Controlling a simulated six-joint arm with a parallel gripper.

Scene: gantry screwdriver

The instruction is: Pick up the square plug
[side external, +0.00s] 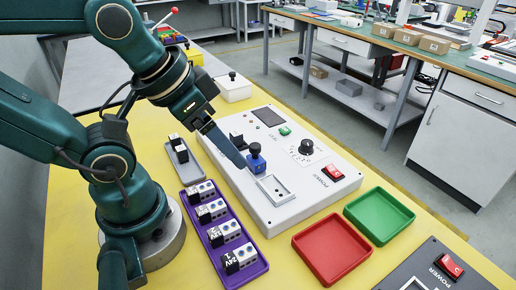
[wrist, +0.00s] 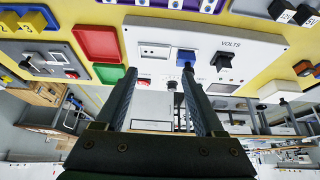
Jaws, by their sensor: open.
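A blue square block with a dark round knob, which looks like the square plug (side external: 256,161), stands upright on the white control panel (side external: 222,165). It also shows in the wrist view (wrist: 186,55), just beyond the tip of the right finger. My gripper (side external: 240,161) reaches down over the panel, its fingers tilted, close to the left of the blue plug in the side view. In the wrist view my gripper (wrist: 160,73) has its two fingers wide apart, with nothing held between them. Whether a finger touches the plug's knob, I cannot tell.
An empty grey rectangular socket plate (side external: 276,189) lies beside the plug. A black knob stands behind the fingers. Red (side external: 333,249) and green (side external: 379,215) trays stand to the right. A purple tray (side external: 236,258) with several terminal blocks and a grey tray (side external: 182,157) lie left.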

